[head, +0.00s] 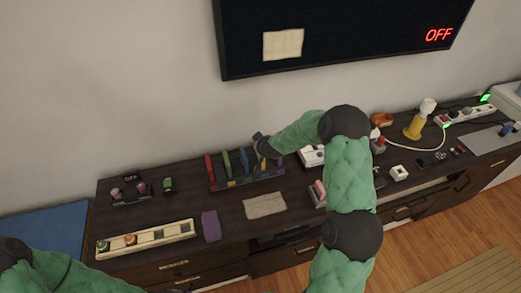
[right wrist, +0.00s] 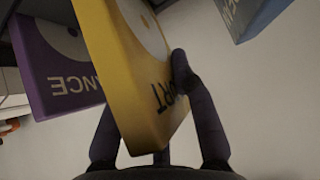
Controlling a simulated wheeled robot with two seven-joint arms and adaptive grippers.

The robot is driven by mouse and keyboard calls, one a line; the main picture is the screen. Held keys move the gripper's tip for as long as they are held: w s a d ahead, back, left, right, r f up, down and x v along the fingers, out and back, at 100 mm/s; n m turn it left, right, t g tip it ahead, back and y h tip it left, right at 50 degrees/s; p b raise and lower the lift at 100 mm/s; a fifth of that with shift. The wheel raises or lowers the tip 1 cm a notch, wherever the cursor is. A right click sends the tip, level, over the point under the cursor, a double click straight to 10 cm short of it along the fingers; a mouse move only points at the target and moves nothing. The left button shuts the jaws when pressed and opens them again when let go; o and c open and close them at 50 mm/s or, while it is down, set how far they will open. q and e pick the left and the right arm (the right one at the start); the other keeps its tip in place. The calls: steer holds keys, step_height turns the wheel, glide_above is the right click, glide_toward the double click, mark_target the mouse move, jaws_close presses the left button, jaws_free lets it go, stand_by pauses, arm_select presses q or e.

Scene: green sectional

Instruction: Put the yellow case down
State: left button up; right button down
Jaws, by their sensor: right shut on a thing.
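The yellow case (right wrist: 125,65) fills the middle of the right wrist view, between the two dark fingers of my right gripper (right wrist: 160,115), which is shut on it. In the head view my right gripper (head: 262,147) is over the right part of a dark rack (head: 232,184) of upright cases and hides most of the yellow case. A purple case (right wrist: 55,65) is at the left and a blue case (right wrist: 250,15) at the upper right of the wrist view. Whether the yellow case touches the rack floor I cannot tell. My left gripper is outside the view.
A red case (head: 209,166), a green case (head: 227,160) and a blue case (head: 244,159) stand in the rack. A purple item (head: 211,226), a beige cloth (head: 265,205) and a long tray (head: 120,250) lie in front on the dark cabinet. A screen (head: 345,30) hangs above.

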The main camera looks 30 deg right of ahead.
step_height(320, 180, up, 6)
steer(key=p, duration=0.3)
steer(key=shift+r, duration=0.2)
steer(key=shift+f, duration=0.1)
